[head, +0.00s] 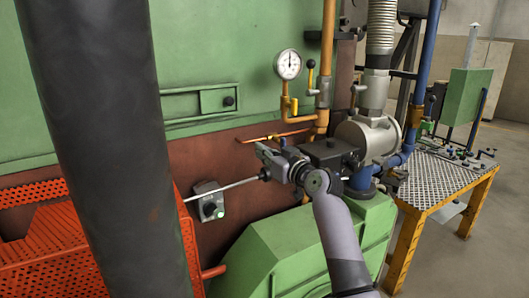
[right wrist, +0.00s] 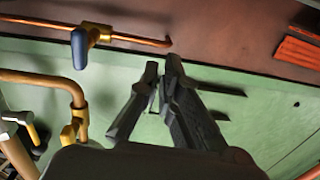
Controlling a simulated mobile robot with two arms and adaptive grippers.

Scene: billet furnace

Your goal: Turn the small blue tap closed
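The small blue tap (right wrist: 79,48) shows in the right wrist view at the upper left. Its blue handle hangs from a brass body on a thin copper pipe (right wrist: 140,40). My left gripper is not in view.
A pressure gauge (head: 288,64) and a yellow-handled valve (head: 310,73) stand above on copper piping. A grey rod (head: 225,189) reaches close to the gripper. A switch box (head: 208,201) is below. A yellow-framed table (head: 420,205) stands at right, an orange mesh guard (head: 40,250) at left.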

